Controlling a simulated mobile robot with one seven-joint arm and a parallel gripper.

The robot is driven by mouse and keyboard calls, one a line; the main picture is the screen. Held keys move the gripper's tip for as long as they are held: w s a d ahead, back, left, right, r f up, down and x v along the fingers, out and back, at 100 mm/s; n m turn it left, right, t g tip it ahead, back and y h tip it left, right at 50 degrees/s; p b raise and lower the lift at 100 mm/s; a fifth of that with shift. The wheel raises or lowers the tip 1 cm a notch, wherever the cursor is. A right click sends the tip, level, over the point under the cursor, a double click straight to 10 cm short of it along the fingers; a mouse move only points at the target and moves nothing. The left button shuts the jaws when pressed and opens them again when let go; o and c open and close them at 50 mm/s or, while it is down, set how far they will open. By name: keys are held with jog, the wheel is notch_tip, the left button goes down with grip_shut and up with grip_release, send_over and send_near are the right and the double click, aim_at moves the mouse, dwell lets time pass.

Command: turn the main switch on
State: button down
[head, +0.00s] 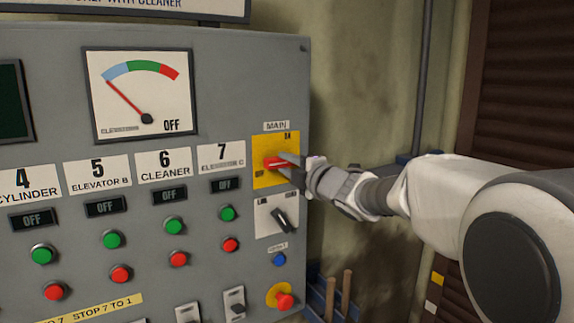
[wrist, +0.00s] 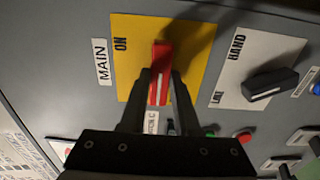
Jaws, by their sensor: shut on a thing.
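The main switch is a red handle (head: 275,163) on a yellow plate (head: 265,145) under a MAIN label, at the right edge of the grey panel. In the head view the handle lies about level; ON is printed at the plate's top and OFF at its lower left. My gripper (head: 288,166) reaches in from the right with its fingers at the handle. In the wrist view, which is turned sideways, the fingers (wrist: 159,85) are shut on the red handle (wrist: 160,65), one on each side. The fingers cover part of the handle and plate.
A black selector switch (head: 281,220) sits just below the main switch, with a blue button (head: 279,259) and a red emergency button (head: 284,299) under it. Green and red buttons lie to the left. The gauge (head: 138,92) needle rests at its left end. OFF displays (head: 169,195) are dark.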

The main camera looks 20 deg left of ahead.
jog(key=m+p, duration=0.1)
jog(key=m, duration=0.3)
jog(key=shift+r+p, duration=0.1)
jog(key=shift+p, duration=0.3)
jog(key=m+p, duration=0.2)
jog(key=m, duration=0.3)
jog(key=m+p, duration=0.2)
jog(key=m, duration=0.2)
jog(key=shift+m, duration=0.3)
jog(key=shift+m+p, duration=0.9)
jog(key=shift+m, duration=1.2)
jog(key=c, duration=0.6)
grip_release()
jog(key=shift+c, duration=0.2)
